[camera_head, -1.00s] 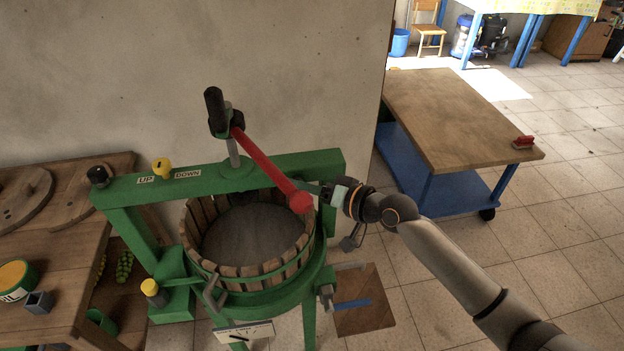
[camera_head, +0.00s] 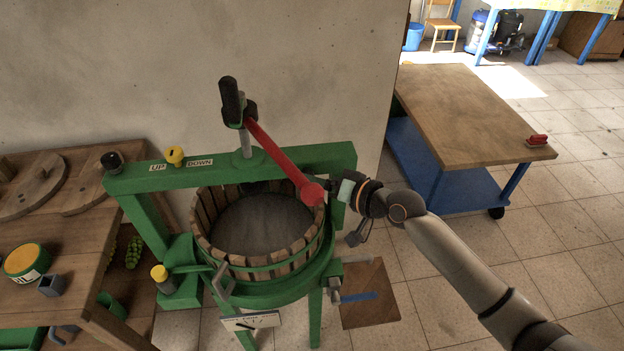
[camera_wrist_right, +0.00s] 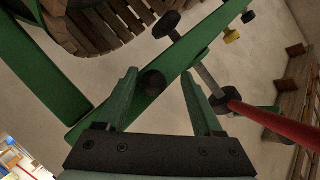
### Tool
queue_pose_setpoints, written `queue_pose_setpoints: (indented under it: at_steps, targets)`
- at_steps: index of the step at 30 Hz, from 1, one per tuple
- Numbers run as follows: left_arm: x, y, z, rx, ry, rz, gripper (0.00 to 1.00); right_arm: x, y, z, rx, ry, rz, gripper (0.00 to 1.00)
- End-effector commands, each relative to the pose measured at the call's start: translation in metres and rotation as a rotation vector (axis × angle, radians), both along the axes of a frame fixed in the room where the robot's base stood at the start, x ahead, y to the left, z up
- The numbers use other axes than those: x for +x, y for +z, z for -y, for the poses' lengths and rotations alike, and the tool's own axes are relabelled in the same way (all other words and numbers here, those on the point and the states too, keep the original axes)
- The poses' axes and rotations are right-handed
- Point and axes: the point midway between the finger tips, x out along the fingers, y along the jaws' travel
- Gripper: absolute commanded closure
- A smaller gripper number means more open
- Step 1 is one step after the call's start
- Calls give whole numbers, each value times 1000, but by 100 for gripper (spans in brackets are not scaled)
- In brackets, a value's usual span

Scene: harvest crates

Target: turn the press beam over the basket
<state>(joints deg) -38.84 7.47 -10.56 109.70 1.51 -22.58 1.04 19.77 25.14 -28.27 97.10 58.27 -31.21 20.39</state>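My right gripper (camera_head: 335,187) is beside the red ball, near the beam's right end. In the right wrist view its two green fingers (camera_wrist_right: 158,78) are apart, with a dark round knob (camera_wrist_right: 153,82) on the beam (camera_wrist_right: 190,55) showing between them; contact cannot be told. My left gripper is out of view.
A wooden bench (camera_head: 75,235) with round boards and a yellow-topped tin stands left. A yellow-capped catch (camera_head: 160,275) is at the press's left post. A wooden-topped blue cart (camera_head: 465,110) stands right.

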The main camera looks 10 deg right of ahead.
Motion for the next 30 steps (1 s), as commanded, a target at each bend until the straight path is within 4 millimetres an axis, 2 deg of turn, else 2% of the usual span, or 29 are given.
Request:
queue_pose_setpoints:
  at_steps: [5, 19, 24, 30]
  targets:
    - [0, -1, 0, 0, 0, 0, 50, -7, 3, 10, -2, -4, 2, 31]
    - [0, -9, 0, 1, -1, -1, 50, -73, 26, 67, -4, 3, -2, 31]
    - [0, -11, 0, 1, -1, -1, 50, -84, 31, 78, -1, 2, -1, 31]
    - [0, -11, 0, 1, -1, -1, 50, -88, 34, 81, 2, 3, -1, 31]
